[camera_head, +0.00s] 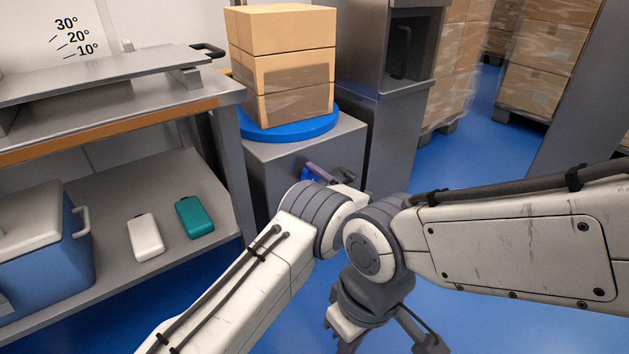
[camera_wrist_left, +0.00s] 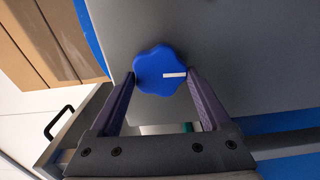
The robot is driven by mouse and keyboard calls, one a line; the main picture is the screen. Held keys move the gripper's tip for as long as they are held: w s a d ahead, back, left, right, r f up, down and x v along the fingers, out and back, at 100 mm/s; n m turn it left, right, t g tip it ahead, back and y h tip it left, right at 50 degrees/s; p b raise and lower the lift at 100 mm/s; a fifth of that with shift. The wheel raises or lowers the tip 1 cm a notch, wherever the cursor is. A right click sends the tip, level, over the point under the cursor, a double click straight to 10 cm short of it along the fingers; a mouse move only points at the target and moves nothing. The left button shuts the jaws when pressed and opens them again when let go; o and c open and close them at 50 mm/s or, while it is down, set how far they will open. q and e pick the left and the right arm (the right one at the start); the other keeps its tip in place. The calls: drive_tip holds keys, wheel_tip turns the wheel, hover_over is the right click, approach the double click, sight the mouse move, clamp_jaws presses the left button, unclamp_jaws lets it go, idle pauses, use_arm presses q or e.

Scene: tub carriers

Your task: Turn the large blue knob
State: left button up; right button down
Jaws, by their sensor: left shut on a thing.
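The large blue knob (camera_wrist_left: 155,66) is lobed and sits on the grey face of a metal cabinet. In the left wrist view its white line lies nearly level, on the knob's right half. My left gripper (camera_wrist_left: 160,77) is shut on the knob, a purple finger on each side. In the head view the left gripper (camera_head: 322,176) reaches the cabinet front, and the knob (camera_head: 309,175) shows only in part behind it. My right arm comes in from the right and bends down; its fingers do not show.
The cabinet (camera_head: 275,165) carries a blue turntable (camera_head: 290,129) with stacked cartons (camera_head: 285,60). To the left are a bench with an angle scale and a lower shelf (camera_head: 185,175) holding a cooler (camera_head: 45,245), a white case (camera_head: 145,237) and a teal case (camera_head: 194,217).

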use_arm(q)
drive_tip(key=shift+d, duration=0.1)
idle(0.3)
drive_tip(key=o, duration=1.2)
